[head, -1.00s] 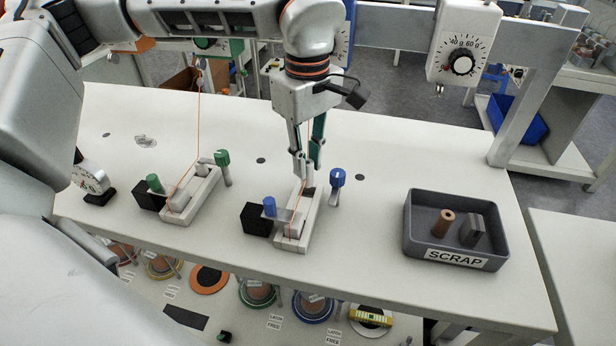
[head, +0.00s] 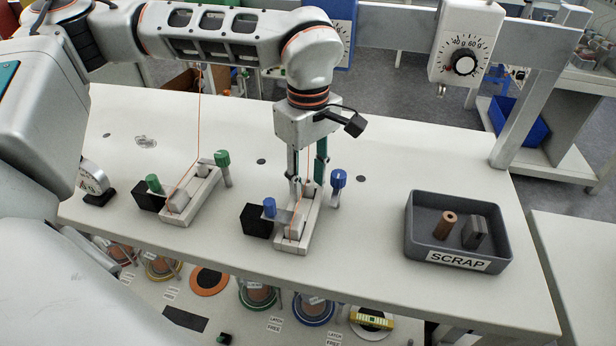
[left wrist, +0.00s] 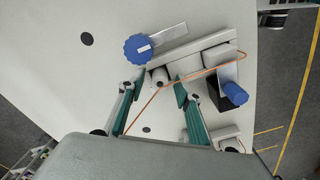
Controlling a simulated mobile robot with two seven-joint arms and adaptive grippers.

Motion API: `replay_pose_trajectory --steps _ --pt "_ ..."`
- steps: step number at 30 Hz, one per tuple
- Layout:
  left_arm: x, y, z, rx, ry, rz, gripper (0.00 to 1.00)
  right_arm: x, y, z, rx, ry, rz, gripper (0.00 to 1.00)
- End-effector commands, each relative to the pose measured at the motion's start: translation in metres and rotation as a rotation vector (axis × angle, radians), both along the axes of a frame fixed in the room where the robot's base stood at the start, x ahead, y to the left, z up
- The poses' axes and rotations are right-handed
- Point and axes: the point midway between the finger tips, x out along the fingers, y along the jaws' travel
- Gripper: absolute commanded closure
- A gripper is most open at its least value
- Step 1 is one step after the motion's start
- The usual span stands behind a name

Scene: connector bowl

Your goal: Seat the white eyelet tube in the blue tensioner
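The blue tensioner (head: 312,222) is a pale fixture with a blue-topped post and a blue knob on a lever (head: 338,178). The white eyelet tube (head: 308,186) stands at the far end of its body, with orange thread running through this area. In the left wrist view, the tube (left wrist: 160,76) shows between the fingertips, against the tensioner's rail (left wrist: 205,54). Gaps show on both sides of it. My left gripper (head: 308,189) is open around the tube, low over the tensioner. How deep the tube sits is hidden. My right gripper is not in view.
A similar green tensioner (head: 200,192) stands to the left. A SCRAP tray (head: 410,240) with a brown cylinder and a grey block lies to the right. Thread spools (head: 313,307) sit below the front edge. The table (head: 400,165) is clear behind the tray.

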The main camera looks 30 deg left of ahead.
Motion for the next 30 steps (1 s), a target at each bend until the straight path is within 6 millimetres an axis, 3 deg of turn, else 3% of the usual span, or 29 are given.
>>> replay_pose_trajectory --steps 7,11,24,30 --pt "0.0 0.0 0.001 0.0 -0.001 0.0 0.66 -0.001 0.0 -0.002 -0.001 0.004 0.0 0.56" --pt "0.001 0.0 0.013 0.0 -0.003 0.001 0.66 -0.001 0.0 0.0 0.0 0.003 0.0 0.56" --pt "0.001 0.0 0.098 0.0 -0.004 0.002 0.66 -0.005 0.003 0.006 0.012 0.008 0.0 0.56" --pt "0.0 0.0 0.119 0.0 -0.001 0.001 0.66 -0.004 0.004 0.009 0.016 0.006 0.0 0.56"
